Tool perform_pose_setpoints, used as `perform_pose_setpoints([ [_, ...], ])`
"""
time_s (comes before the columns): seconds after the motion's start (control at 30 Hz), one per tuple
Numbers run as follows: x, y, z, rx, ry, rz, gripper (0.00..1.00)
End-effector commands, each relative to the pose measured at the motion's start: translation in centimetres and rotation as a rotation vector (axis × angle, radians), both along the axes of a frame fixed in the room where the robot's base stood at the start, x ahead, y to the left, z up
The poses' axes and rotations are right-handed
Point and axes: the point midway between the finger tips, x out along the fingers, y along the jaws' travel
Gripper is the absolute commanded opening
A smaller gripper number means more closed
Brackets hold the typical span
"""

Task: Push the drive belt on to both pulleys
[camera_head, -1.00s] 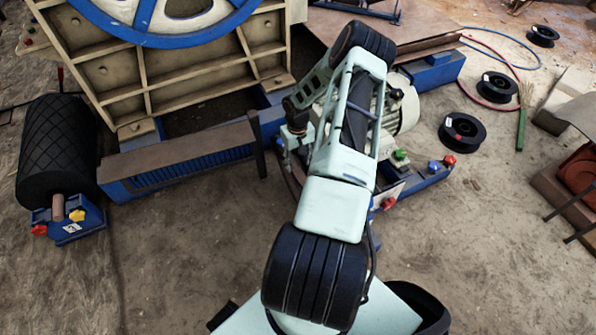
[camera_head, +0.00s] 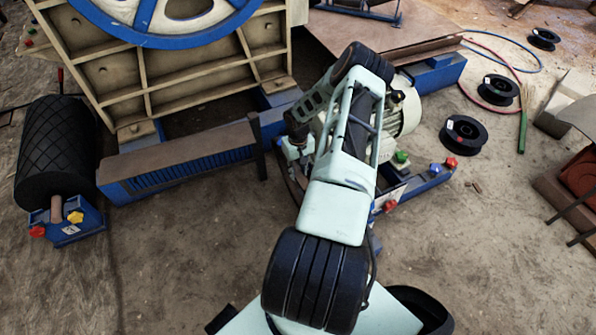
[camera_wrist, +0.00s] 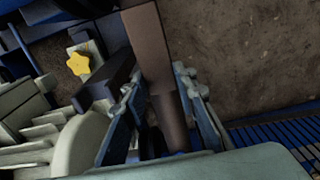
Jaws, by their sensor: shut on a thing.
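My gripper (camera_wrist: 165,95) has its two blue-grey fingers on either side of a flat brown strip (camera_wrist: 148,35), shut on it. The strip runs up out of the wrist view; whether it is the drive belt, I cannot tell. In the head view the gripper is mostly hidden beside the motor (camera_head: 402,110), under my arm. A large blue-rimmed wheel (camera_head: 150,38) stands on the crusher at upper left. A dark upright strip (camera_head: 256,145) stands just left of my gripper. I cannot make out the motor's pulley or the belt around either wheel.
A blue ribbed frame (camera_head: 185,172) with a brown top lies left of my gripper; its ribs show in the wrist view (camera_wrist: 270,135). A yellow knob (camera_wrist: 78,63) is left of the fingers. A black roller (camera_head: 55,150) stands far left.

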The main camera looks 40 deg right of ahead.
Motion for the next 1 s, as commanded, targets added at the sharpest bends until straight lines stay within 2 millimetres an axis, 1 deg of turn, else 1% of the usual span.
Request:
perform_pose_setpoints([
  [0.03,0.0,0.0,0.0,0.0,0.0,0.0,0.03],
  [0.07,0.0,0.0,0.0,0.0,0.0,0.0,0.0],
  [0.3,0.0,-0.1,0.1,-0.001,0.0,0.0,0.0],
  [0.37,-0.1,-0.6,0.5,-0.002,0.0,0.0,0.0],
  [0.6,-1.1,-3.9,3.2,-0.005,0.0,-0.003,0.0],
  [0.7,-1.3,-4.7,3.9,-0.005,-0.002,0.0,0.0],
  [1.0,-1.4,-5.1,4.3,-0.006,-0.002,0.0,0.0],
])
